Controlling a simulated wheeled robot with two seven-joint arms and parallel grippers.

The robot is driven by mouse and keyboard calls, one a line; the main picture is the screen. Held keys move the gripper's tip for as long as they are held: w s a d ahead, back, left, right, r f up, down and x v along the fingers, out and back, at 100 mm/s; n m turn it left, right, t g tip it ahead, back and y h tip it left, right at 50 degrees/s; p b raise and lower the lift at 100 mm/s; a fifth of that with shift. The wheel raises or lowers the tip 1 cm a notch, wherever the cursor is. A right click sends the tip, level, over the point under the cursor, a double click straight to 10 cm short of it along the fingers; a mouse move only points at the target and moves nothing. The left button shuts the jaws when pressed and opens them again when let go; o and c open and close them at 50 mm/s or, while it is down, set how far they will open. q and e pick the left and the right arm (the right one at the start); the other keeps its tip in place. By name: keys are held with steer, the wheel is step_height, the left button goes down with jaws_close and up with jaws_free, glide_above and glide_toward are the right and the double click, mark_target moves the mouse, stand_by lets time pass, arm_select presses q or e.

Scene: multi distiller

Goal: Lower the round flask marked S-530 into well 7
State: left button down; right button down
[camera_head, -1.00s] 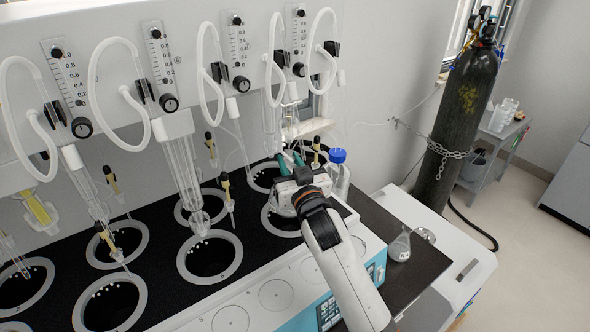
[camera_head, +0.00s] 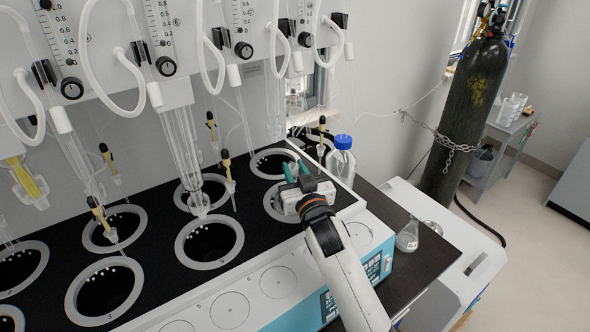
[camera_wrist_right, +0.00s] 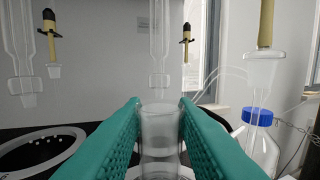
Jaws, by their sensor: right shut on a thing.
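My right gripper (camera_head: 297,178) is over the front-right well of the black heating block, which fits well 7 (camera_head: 269,205) by position; its number is hidden. The gripper covers the right part of that well's pale ring. In the right wrist view, the teal fingers (camera_wrist_right: 160,130) are shut on a clear glass neck of the round flask (camera_wrist_right: 160,132). The flask's body and its S-530 mark are hidden, so I cannot tell how deep it sits. A glass tube hangs above and behind the neck. My left gripper is not in view.
Another well (camera_head: 262,165) lies just behind, and an open well (camera_head: 209,242) lies left. A blue-capped bottle (camera_head: 342,162) stands close to the right. A small conical flask (camera_head: 407,238) stands at the front right. Glass tubes and yellow-black fittings hang over the block.

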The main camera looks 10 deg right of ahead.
steer(key=shift+f, duration=0.45)
stand_by(0.7)
steer(key=c, duration=1.1)
jaws_free()
steer(key=shift+s, duration=0.1)
steer(key=shift+f, duration=0.15)
steer(key=s, duration=0.4)
steer(key=s+b, duration=0.1)
steer(key=s, duration=0.3)
steer(key=s+d+b, duration=0.1)
steer(key=s, duration=0.3)
steer(key=shift+d+f, duration=0.1)
steer(key=shift+f, duration=0.25)
